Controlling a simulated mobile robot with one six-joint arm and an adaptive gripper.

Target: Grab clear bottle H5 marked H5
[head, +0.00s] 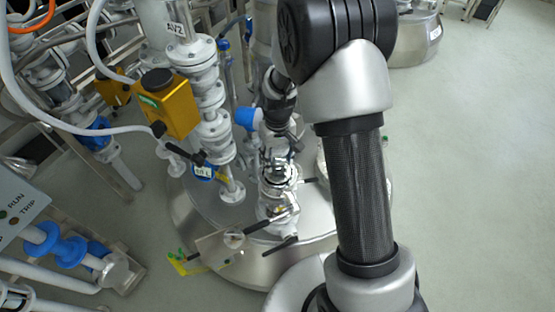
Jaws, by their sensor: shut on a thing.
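My gripper (281,143) shows small and dark below my wrist, left of my upper arm, above the steel reactor lid. It is shut on a small clear, shiny thing that looks like the clear bottle (279,168). No H5 mark can be read on it from here. The bottle's outline blends with the metal fittings behind and below it, so I cannot tell whether it touches them. The fingertips are too small and dark to make out separately.
The reactor lid (305,238) carries pipes, valves and black levers. A flat plate (215,248) with a clear round part juts over its front edge. A yellow valve actuator (168,104) and a pipe stack stand left. Open floor (470,200) lies right.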

